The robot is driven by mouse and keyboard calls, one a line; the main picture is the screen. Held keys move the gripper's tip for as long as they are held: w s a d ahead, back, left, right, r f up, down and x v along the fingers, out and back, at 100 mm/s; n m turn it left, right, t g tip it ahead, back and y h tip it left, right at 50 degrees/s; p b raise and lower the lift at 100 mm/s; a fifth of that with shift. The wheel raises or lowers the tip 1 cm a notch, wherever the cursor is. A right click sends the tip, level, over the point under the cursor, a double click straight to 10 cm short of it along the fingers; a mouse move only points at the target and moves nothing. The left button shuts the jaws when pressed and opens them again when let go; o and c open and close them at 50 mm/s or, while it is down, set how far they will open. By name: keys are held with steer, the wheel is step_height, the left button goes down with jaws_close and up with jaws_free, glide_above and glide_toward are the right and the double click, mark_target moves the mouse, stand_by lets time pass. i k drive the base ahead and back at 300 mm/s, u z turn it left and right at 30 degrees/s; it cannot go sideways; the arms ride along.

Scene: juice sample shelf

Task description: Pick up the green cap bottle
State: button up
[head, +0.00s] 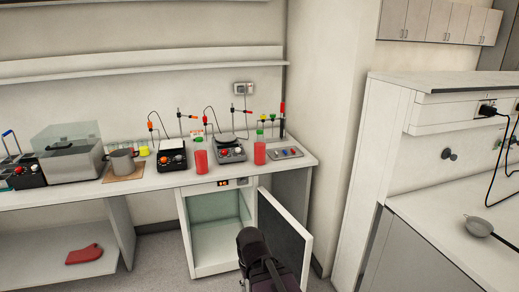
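The green cap bottle (260,152) stands upright on the white bench near its right end, with red juice inside and a green cap on top. My gripper (252,240) is a dark shape low in the picture, in front of the open cabinet and well below and nearer than the bottles. It touches neither bottle. Its fingers are too unclear to tell whether they are open or shut.
An open cabinet door (284,236) stands right beside my gripper. A small tray (285,153) lies right of the green cap bottle. A pot (122,162) stands farther left. A wall corner (333,120) bounds the right.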

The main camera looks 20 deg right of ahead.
mark_target(260, 142)
steer(key=k, duration=0.65)
steer(key=z, duration=0.45)
steer(key=i, duration=1.35)
steer(key=z, duration=0.55)
steer(key=i, duration=1.1)
steer(key=u, duration=0.1)
